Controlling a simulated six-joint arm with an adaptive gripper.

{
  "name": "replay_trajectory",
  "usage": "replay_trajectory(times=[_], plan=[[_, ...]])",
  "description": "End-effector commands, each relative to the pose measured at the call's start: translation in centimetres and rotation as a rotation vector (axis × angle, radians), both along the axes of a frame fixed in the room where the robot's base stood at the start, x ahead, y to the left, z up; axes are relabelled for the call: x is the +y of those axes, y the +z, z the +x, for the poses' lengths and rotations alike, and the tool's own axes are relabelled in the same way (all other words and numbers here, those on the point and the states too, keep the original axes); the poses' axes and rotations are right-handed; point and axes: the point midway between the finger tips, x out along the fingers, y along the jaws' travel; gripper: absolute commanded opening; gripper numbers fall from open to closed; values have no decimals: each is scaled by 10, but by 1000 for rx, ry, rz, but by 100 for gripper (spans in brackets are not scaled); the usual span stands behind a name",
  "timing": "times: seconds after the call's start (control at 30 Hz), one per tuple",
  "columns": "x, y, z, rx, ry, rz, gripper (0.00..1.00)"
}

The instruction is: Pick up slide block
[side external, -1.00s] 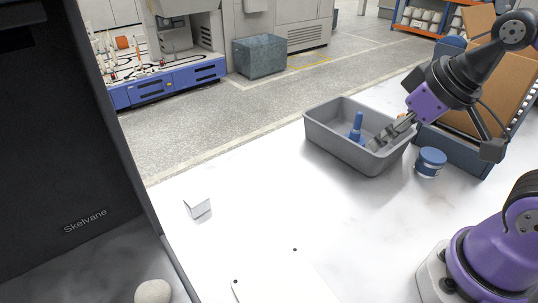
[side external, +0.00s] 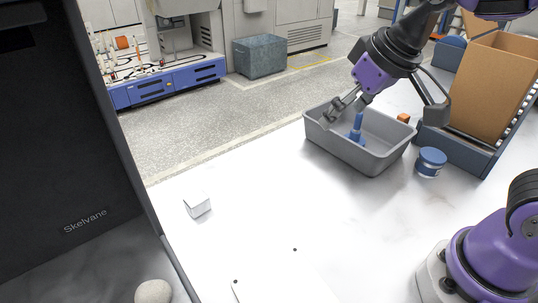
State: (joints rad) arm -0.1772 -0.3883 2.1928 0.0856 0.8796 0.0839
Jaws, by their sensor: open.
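My gripper (side external: 343,112) is open, tilted down and to the left, with its fingertips over the far left part of the grey tray (side external: 372,162). A blue upright piece (side external: 356,128) with a thin top and a wider base stands inside the tray, just right of and below the fingertips in the picture. I cannot tell whether a finger touches it. Nothing shows between the fingers. No thing is clearly marked as the slide block.
A blue round tin (side external: 431,162) stands right of the tray. A brown cardboard box (side external: 490,85) sits in a blue-grey holder (side external: 455,150) at the right. A dark cabinet (side external: 70,150) fills the left edge. The table between the white block and tray is clear.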

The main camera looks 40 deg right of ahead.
Motion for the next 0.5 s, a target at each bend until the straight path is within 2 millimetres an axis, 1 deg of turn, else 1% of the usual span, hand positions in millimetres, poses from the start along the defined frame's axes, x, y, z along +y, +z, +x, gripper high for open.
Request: replay_trajectory(times=[0.03,0.07,0.1,0.17,0.2,0.23,0.3,0.4,0.5], plan=[[17,-2,20,18,17,0,88],[27,-3,31,24,21,0,88],[41,-5,46,32,25,1,88],[65,-13,67,42,31,0,88],[83,-19,79,47,37,-2,88],[95,-25,87,51,39,-4,88],[125,-40,103,57,46,-8,88],[162,-62,116,64,53,-14,88],[186,-80,121,66,55,-18,88]])
